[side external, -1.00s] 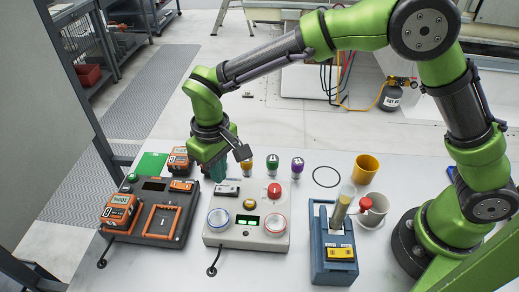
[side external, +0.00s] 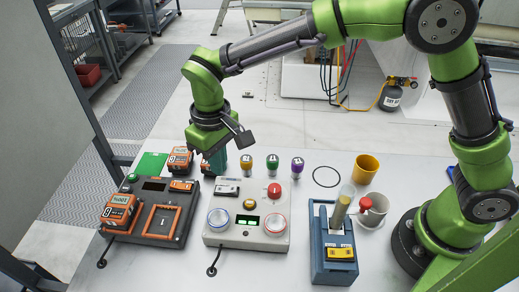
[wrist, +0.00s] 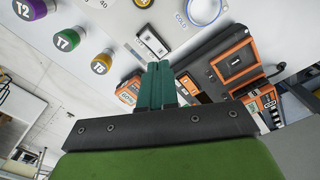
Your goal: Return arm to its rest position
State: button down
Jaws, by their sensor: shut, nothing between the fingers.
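My gripper (side external: 218,163) hangs above the table, behind the gap between the dark console and the light grey control box. Its teal fingers (wrist: 155,84) are together in the wrist view, with nothing between them. The fingertips are apart from the things below, as far as the side view shows. My green and black arm reaches over from its base at the right.
A dark console (side external: 157,228) with orange battery packs (side external: 120,211) stands left. The control box (side external: 246,237) is in the middle; yellow, green and purple capped items (side external: 272,164) stand behind it. A blue fixture (side external: 333,262), yellow cup (side external: 366,168) and white mug (side external: 371,212) are right.

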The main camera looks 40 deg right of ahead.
jog(key=s+d+r+m+t, duration=0.2)
jog(key=s+d+r, duration=0.2)
jog(key=d, duration=0.4)
jog(key=s+d+r+m+t+y, duration=0.1)
jog(key=s+d+r+m+t, duration=0.1)
jog(key=s+d+r, duration=0.2)
jog(key=s+d+r+m+t, duration=0.3)
jog(key=s+d, duration=0.4)
jog(key=d, duration=0.4)
jog(key=shift+s+d+r+y, duration=0.2)
jog(key=shift+d+r+y, duration=0.15)
jog(key=shift+r, duration=0.5)
jog(key=c, duration=1.8)
grip_release()
jog(key=shift+a, duration=0.1)
jog(key=shift+c, duration=0.2)
